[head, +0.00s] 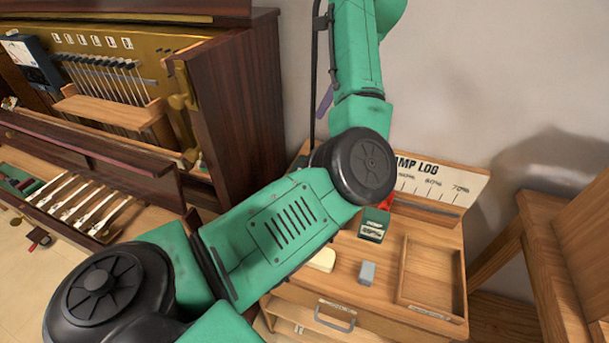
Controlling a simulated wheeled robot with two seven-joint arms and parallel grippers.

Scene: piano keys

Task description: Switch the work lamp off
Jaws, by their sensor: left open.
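I cannot make out the work lamp for certain. A thin black upright rod (313,85) stands behind my arm against the wall and may be its stem. No lamp head or switch shows. My green left arm crosses the middle of the head view from the lower left and leaves at the top edge. No gripper fingers show in the picture. My arm hides the back left of the small wooden cabinet (395,318) and the foot of the rod.
An opened piano (240,110) stands at the left, with loose keys (85,205) in front. On the cabinet are a wooden tray (403,270), a grey-blue block (367,272), a green box (373,226) and a log board (435,180). A wooden piece of furniture (575,240) stands right.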

